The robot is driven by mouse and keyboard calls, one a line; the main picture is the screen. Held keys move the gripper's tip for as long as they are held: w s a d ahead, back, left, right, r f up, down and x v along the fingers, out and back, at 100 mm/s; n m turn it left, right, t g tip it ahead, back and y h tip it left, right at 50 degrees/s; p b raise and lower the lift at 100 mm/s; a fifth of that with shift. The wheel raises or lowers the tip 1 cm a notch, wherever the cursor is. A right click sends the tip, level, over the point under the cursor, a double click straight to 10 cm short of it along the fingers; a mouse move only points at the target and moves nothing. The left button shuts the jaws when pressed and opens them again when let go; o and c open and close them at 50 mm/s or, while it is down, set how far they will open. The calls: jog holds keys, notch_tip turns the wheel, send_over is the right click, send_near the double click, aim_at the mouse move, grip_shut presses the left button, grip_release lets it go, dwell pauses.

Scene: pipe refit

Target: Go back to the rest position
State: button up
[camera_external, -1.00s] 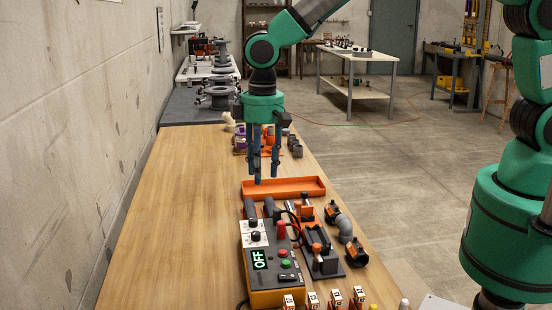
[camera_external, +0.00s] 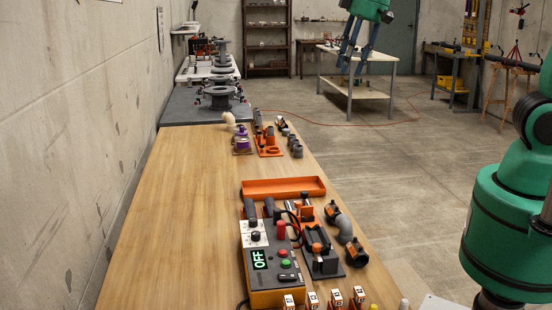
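My gripper (camera_external: 357,58) is high up at the top right of centre, to the right of the wooden workbench (camera_external: 180,220) and well clear of it. Its dark blue-grey fingers point down and stand apart, with nothing seen between them. Part of my green arm (camera_external: 512,225) stands at the right edge; the links between it and the gripper are out of the picture.
The bench holds an orange tray (camera_external: 283,188), a control box (camera_external: 272,270) reading OFF, a black-and-orange tool fixture (camera_external: 318,250), a grey elbow pipe (camera_external: 344,226) and fittings on an orange plate (camera_external: 268,146). A table (camera_external: 357,66) stands farther back. The left part of the bench is bare.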

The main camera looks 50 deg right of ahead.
jog(key=s+d+r+m+t, duration=0.1)
jog(key=s+d+r, duration=0.1)
jog(key=s+d, duration=0.5)
jog(key=s+d+r+m+t, duration=0.1)
jog(key=s+d, duration=0.6)
jog(key=s, duration=0.5)
jog(key=shift+s+d+r+t+h, duration=0.3)
jog(key=shift+r+h, duration=0.05)
jog(key=shift+h, duration=0.05)
dwell(2.2)
